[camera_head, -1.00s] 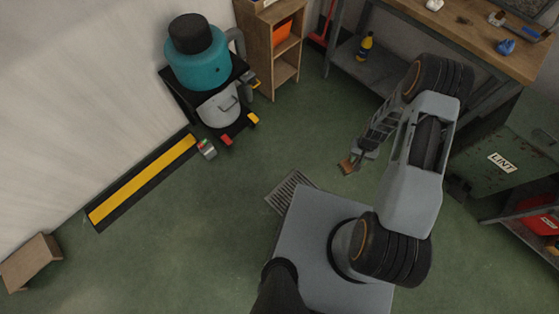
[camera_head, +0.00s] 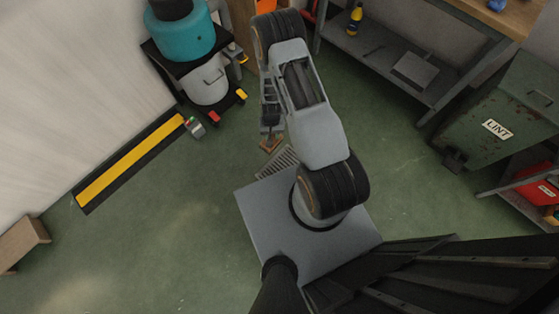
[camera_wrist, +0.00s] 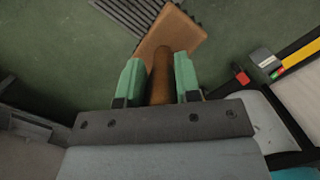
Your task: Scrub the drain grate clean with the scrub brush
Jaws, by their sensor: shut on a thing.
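My gripper (camera_wrist: 160,82) is shut on the scrub brush (camera_wrist: 170,32), its green fingers on either side of the brush's round brown handle. The brush also shows in the head view (camera_head: 270,144), small, below my gripper (camera_head: 270,130). The drain grate (camera_head: 277,162) is a dark slatted panel in the green floor, partly covered by my base. In the wrist view the grate (camera_wrist: 125,12) lies at the top, beside and partly behind the brush block. I cannot tell whether they touch.
A teal and grey vacuum (camera_head: 182,38) stands at upper left. A yellow-and-black floor strip (camera_head: 130,163) runs along the left wall. A workbench (camera_head: 385,70) and a green LINT bin (camera_head: 505,110) stand at right. The floor left of my base is open.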

